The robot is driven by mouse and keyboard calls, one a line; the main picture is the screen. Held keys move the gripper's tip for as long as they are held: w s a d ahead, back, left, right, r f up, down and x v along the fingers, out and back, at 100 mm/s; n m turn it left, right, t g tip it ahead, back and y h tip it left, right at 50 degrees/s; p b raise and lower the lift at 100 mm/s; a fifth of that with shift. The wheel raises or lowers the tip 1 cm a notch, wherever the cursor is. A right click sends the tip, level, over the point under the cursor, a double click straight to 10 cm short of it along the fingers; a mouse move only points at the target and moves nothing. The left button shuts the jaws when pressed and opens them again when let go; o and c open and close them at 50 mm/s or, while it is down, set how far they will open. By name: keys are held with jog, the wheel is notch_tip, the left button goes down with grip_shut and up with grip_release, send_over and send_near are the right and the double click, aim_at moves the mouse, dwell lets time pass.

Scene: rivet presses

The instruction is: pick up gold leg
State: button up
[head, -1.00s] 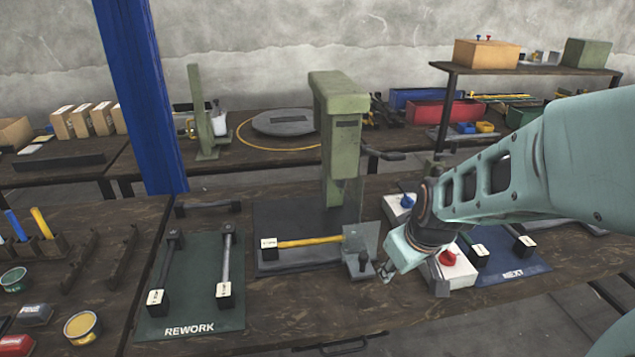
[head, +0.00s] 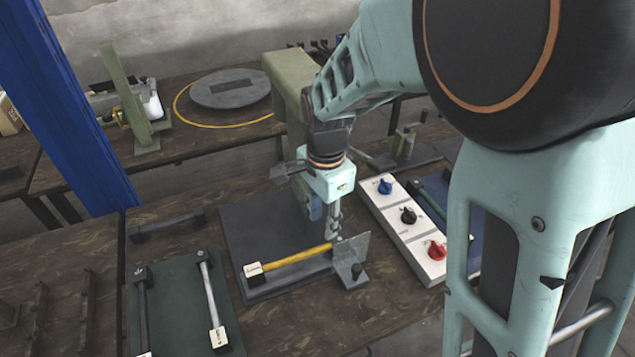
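The gold leg (head: 297,257) lies on the dark base plate of the green press, with a black block and white label (head: 254,270) at its left end. Its right end meets a grey bracket (head: 352,258) with a clear-looking upright plate. My gripper (head: 333,232) points down just above and behind the leg's right end, beside the bracket. The fingers are small and seen edge-on, so their opening is unclear. I cannot tell whether they touch the leg. The leg appears to rest on the plate.
The green press column (head: 288,95) stands close behind my gripper, partly hidden by my arm. A white control box (head: 408,232) with blue, black and red knobs is to the right. A green mat (head: 178,300) with two legs is to the left. A blue post (head: 65,120) rises at far left.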

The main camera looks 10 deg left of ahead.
jog(key=a+f+m, duration=0.1)
jog(key=a, duration=0.1)
jog(key=a+f+m+b, duration=0.1)
jog(key=a+f, duration=0.1)
jog(key=shift+f+g, duration=0.1)
jog(key=shift+g, duration=0.3)
send_over(303, 253)
jog(key=f, duration=0.4)
jog(key=shift+d+f, duration=0.25)
jog(key=shift+f, duration=0.1)
jog(key=shift+a+f, duration=0.15)
jog(key=shift+f, duration=1.35)
jog(key=shift+a+f, duration=0.1)
jog(key=shift+f, duration=1.4)
grip_shut()
